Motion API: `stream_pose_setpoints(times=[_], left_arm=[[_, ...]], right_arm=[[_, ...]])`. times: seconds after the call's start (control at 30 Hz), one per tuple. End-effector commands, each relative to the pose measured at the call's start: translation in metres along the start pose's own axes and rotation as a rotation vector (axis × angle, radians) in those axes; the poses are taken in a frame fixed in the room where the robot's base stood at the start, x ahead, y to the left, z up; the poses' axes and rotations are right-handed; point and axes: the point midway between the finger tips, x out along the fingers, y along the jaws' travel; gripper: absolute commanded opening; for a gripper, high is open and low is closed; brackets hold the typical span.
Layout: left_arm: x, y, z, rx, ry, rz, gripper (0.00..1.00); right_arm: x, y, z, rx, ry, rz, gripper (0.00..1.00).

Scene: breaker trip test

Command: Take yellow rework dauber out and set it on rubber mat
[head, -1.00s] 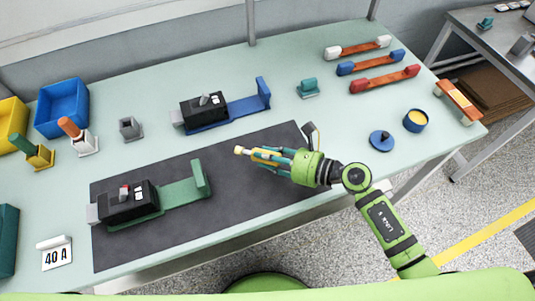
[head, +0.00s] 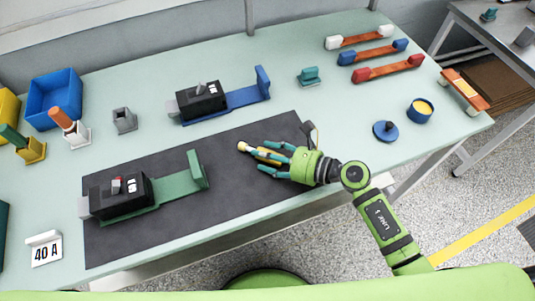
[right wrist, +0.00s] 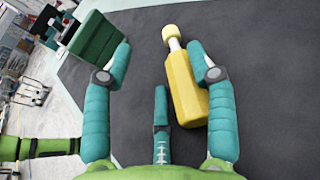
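The yellow rework dauber (head: 268,157) lies on its side on the dark rubber mat (head: 235,195), near the mat's right end, with its pale tip pointing left. My right gripper (head: 270,158) is just over it with fingers spread open. In the right wrist view the dauber (right wrist: 184,90) lies on the mat between the spread fingers, nearer the right-hand finger, which overlaps its edge. I cannot tell whether that finger touches it. My left gripper is not in view.
A green fixture with a black breaker (head: 120,194) stands on the mat's left part. A blue fixture with a breaker (head: 203,100) stands behind the mat. A round blue lid (head: 385,131) and an open blue pot (head: 420,110) are at the right. Mat between is clear.

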Motion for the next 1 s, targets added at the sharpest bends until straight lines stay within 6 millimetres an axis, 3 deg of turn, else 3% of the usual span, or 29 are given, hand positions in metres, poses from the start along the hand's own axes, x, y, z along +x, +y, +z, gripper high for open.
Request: stream_pose_setpoints(times=[0.27, 0.7, 1.0], left_arm=[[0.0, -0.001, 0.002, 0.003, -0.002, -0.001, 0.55], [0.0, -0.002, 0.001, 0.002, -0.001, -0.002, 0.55], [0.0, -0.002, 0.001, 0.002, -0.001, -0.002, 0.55]], right_arm=[[-0.009, 0.0, -0.003, 0.0, 0.006, 0.0, 0.58], [-0.094, 0.001, -0.001, 0.0, 0.005, 0.001, 0.58], [-0.12, 0.0, 0.0, 0.0, 0.0, 0.001, 0.58]])
